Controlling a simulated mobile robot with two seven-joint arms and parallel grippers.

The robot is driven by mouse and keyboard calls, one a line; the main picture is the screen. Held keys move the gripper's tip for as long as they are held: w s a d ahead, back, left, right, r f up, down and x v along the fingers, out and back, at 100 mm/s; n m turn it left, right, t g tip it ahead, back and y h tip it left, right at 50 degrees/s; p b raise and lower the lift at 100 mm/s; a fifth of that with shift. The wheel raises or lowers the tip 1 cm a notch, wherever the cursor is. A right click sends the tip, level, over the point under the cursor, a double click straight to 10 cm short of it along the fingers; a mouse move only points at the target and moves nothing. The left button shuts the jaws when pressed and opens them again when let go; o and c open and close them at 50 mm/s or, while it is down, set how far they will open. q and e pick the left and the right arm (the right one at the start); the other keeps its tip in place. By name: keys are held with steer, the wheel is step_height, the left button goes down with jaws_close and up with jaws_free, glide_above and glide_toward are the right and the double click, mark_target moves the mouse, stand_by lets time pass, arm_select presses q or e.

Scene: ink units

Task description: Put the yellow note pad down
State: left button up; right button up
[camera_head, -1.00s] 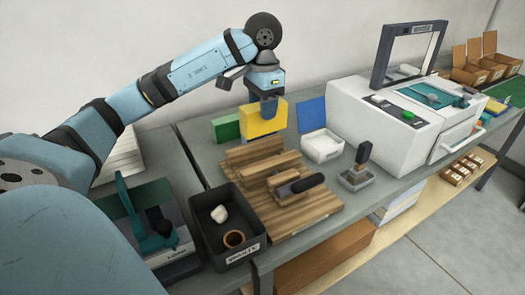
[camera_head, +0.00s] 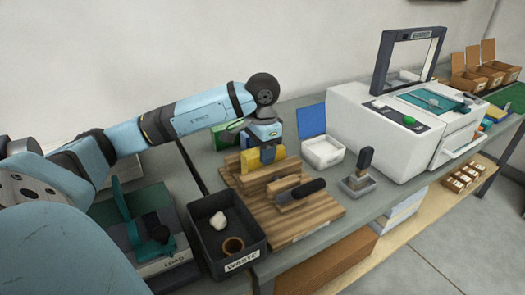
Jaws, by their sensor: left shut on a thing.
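The yellow note pad (camera_head: 252,160) is upright at the back of the wooden rack (camera_head: 318,216). Its lower part is hidden behind the wooden slats, so I cannot tell whether it touches the rack. My left gripper (camera_head: 266,146) is shut on the pad from above, and the gripper and wrist cover its upper part. My right gripper is not in view.
A green pad (camera_head: 222,138) stands behind my left forearm. A black waste bin (camera_head: 242,259) is left of the rack. A white tray (camera_head: 323,152), a stamp (camera_head: 364,160) and a white machine (camera_head: 352,117) are to the right.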

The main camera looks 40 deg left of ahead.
arm_select(q)
steer(key=shift+f, duration=0.15)
steer(key=o, duration=1.1)
step_height(320, 180, up, 12)
steer(key=p, duration=0.2)
